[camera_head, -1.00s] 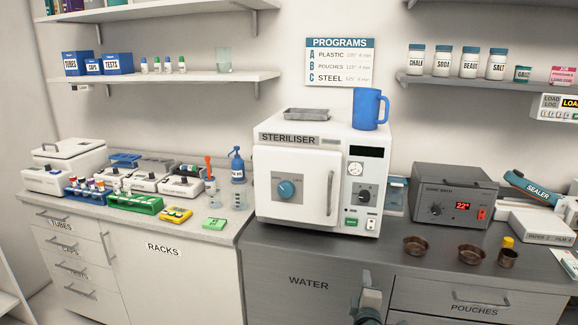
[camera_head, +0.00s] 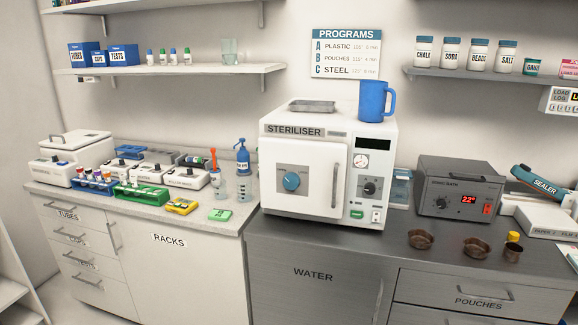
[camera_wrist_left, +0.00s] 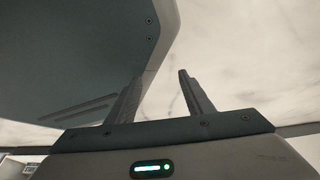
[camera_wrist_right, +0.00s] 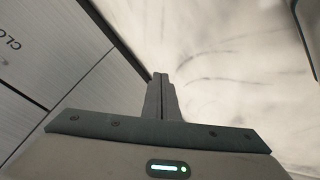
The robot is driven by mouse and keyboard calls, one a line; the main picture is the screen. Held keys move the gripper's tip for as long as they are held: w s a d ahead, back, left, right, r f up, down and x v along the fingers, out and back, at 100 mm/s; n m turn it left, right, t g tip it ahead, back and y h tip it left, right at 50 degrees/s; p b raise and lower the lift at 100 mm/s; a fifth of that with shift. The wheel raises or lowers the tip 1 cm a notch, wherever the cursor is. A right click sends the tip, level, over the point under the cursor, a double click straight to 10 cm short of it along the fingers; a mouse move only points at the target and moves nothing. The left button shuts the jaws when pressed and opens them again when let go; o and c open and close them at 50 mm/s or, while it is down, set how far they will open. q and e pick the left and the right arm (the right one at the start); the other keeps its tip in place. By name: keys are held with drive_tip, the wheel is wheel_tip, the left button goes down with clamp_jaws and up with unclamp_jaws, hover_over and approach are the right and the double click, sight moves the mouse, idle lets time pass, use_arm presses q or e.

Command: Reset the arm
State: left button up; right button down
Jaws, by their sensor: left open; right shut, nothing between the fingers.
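My left gripper (camera_wrist_left: 160,98) shows in the left wrist view with its two fingers apart and nothing between them. A large grey-green surface fills the left of that view, and a pale, marbled surface lies beyond. My right gripper (camera_wrist_right: 161,78) shows in the right wrist view with its fingers together and empty. Grey panels with part of a label lie to its left, and a pale, streaked surface lies beyond it. Neither gripper shows in the head view.
The white steriliser (camera_head: 300,190) has its door shut and carries a blue mug (camera_head: 371,101) and a grey tray (camera_head: 312,106). A sonic bath (camera_head: 456,188), brown bowls (camera_head: 420,239) and a sealer (camera_head: 540,184) stand to its right. Racks (camera_head: 141,193) stand at left.

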use_arm(q)
drive_tip(key=shift+s, duration=0.55)
use_arm(e)
drive_tip(key=s+f+m+g, duration=0.1)
drive_tip(key=s+f, duration=0.4)
drive_tip(key=s, duration=0.8)
drive_tip(key=s+d+f+m+g, duration=0.1)
drive_tip(key=s+f, duration=0.4)
drive_tip(key=s, duration=0.9)
drive_tip(key=m+g, duration=0.1)
drive_tip(key=m, duration=0.1)
drive_tip(key=shift+s+m+g, duration=0.15)
drive_tip(key=shift+m+g, duration=0.15)
drive_tip(key=shift+m, duration=0.1)
use_arm(q)
drive_tip(key=shift+w, duration=0.1)
use_arm(e)
drive_tip(key=shift+f, duration=0.1)
